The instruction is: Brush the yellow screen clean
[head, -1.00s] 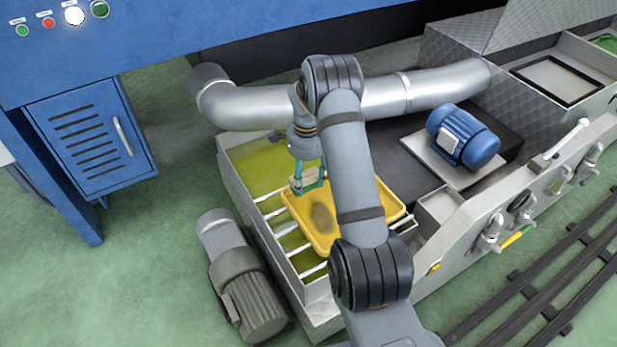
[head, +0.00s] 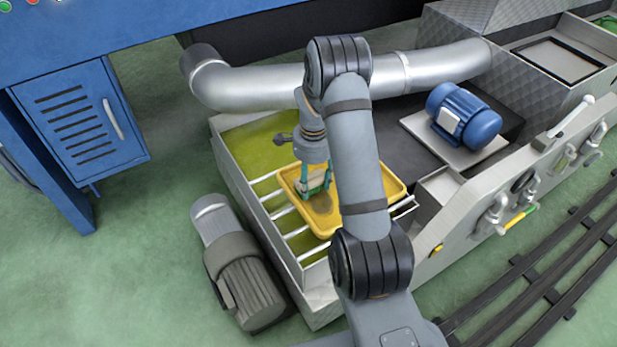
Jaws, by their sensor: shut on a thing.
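The yellow screen (head: 327,224) is a shallow yellow tray-like frame. It lies on pale bars across the left part of a metal tank. A dark brownish patch shows on its surface, now partly hidden behind my gripper. My gripper (head: 314,192) points down over the left half of the screen. Its green fingers are shut on a pale beige block, likely the brush (head: 312,184). Whether the brush touches the screen is hard to tell. My forearm hides part of the screen's right half.
The metal tank (head: 263,232) holds green-yellow liquid below the bars. A silver pipe (head: 260,88) runs behind my arm. A blue motor (head: 463,115) stands to the right, and a grey motor (head: 241,270) lies on the floor at left.

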